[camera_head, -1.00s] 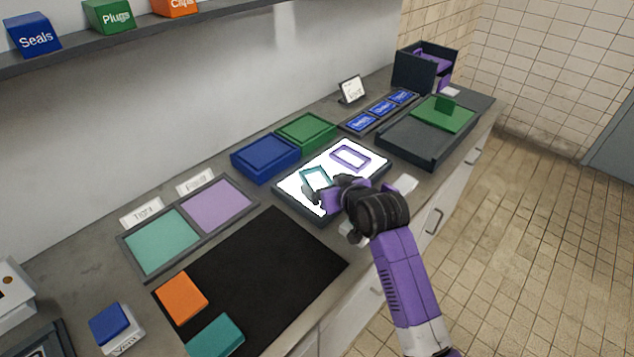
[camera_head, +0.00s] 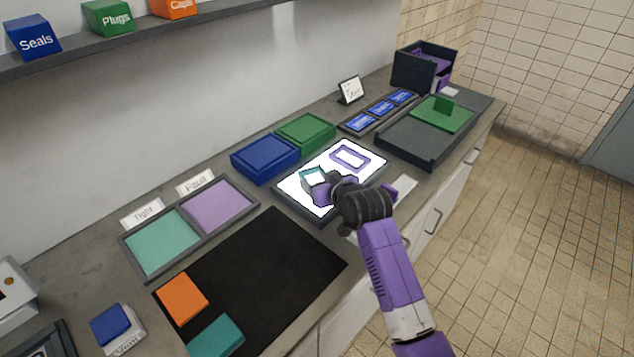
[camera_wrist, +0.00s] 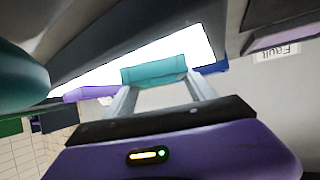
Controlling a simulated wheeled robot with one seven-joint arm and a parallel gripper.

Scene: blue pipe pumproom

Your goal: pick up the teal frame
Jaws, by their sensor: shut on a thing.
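The teal frame (camera_head: 309,175) is at the left part of the bright white light panel (camera_head: 299,194), partly hidden behind my gripper in the head view. My gripper (camera_head: 322,186) is at the near side of the frame and is shut on it. In the wrist view, a teal bar of the frame (camera_wrist: 154,71) lies between the tips of my gripper (camera_wrist: 158,84), with the white panel behind it. I cannot tell whether the frame is clear of the panel.
A purple frame (camera_head: 350,156) lies on the panel's right part. Blue (camera_head: 265,158) and green (camera_head: 306,132) boxes stand behind the panel. A tray with teal and purple areas (camera_head: 257,206) and a black mat (camera_head: 262,262) are to the left. A grey tray (camera_head: 405,143) is to the right.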

